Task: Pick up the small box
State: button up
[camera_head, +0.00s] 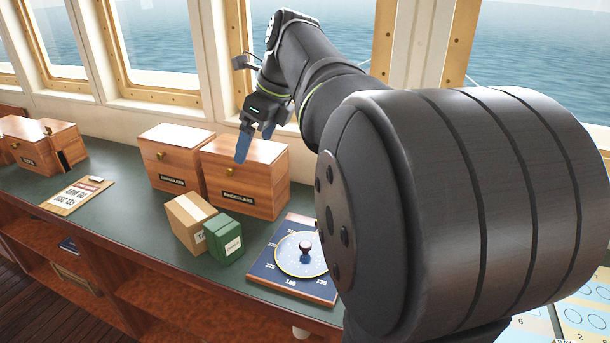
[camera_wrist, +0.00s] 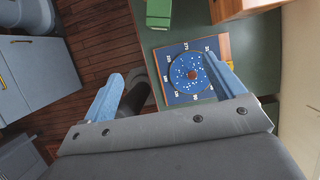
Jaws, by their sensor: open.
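Two small boxes stand side by side on the green counter: a tan cardboard box (camera_head: 189,222) and a green box (camera_head: 225,240) with a pale label. I cannot tell which one the task means. In the wrist view, part of the green box (camera_wrist: 159,14) shows at the top edge; the cardboard box is not recognisable there. My gripper (camera_head: 256,143) is open and empty, raised above the counter in front of the wooden boxes at the back. Its blue fingers (camera_wrist: 162,68) are spread apart in the wrist view, touching nothing visible.
A blue compass board (camera_head: 299,262) with a round dial and knob lies right of the green box. Wooden boxes, one labelled binoculars (camera_head: 246,180), stand behind. A clipboard (camera_head: 76,196) lies to the left. Free counter (camera_head: 125,215) lies between clipboard and cardboard box. Windows line the back.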

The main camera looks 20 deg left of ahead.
jog(key=n+h, duration=0.5)
jog(key=n, duration=2.7)
send_near(226, 224)
notch_tip(226, 224, down, 9)
jog(key=shift+d+r, duration=0.1)
jog(key=shift+s+a+f, duration=0.1)
jog(key=shift+a+f, duration=0.1)
jog(key=shift+f, duration=0.65)
jog(key=shift+s+a+f, duration=0.1)
jog(key=shift+a+f, duration=0.1)
jog(key=shift+f, duration=0.7)
jog(key=shift+a+f, duration=0.2)
jog(key=shift+f, duration=0.65)
jog(key=c, duration=1.3)
